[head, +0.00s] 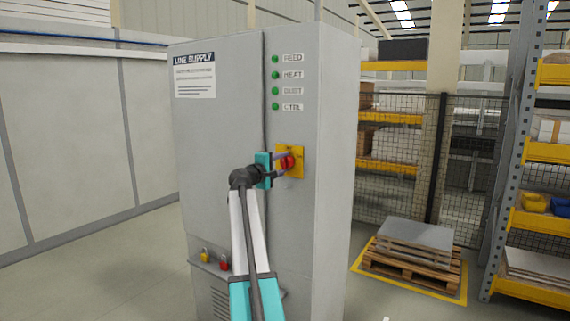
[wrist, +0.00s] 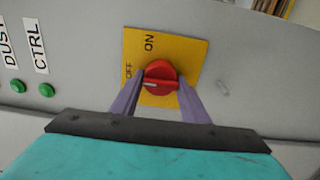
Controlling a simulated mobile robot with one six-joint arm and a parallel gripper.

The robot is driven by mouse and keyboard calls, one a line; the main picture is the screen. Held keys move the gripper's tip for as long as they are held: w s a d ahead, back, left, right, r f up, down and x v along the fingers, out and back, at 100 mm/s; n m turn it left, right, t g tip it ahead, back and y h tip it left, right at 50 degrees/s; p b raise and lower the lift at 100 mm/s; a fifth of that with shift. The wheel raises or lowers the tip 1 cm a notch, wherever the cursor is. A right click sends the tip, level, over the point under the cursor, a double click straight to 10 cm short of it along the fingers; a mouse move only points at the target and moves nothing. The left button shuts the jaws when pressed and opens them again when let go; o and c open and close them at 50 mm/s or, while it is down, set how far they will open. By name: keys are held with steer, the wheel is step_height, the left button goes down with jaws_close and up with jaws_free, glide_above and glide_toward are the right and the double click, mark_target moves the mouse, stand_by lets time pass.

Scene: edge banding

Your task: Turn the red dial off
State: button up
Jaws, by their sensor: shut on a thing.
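The red dial (head: 289,162) sits on a yellow plate (head: 299,176) on the front of the grey cabinet. In the wrist view the dial (wrist: 162,76) has a raised grip bar lying about level, with a white mark at its left end, on the side of the OFF label. The ON label (wrist: 150,43) is above the dial on the yellow plate (wrist: 190,50). My gripper (head: 284,164) reaches the dial from the left in the head view. Its purple fingers, also seen in the wrist view (wrist: 161,86), are shut on the dial, one on each side.
Several green lamps (head: 275,82) with labels are lit above the dial on the cabinet (head: 220,140). A yellow padlock (head: 205,256) and a red padlock (head: 224,263) hang low on it. A pallet (head: 410,262) and shelving stand right. Floor is clear at left.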

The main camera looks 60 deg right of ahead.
steer(key=shift+w+a+f, duration=0.1)
steer(key=shift+w, duration=0.05)
steer(key=o, duration=1)
steer(key=shift+o, duration=0.2)
steer(key=shift+a, duration=0.1)
steer(key=a+b, duration=0.3)
steer(key=a, duration=1)
steer(key=shift+a, duration=0.3)
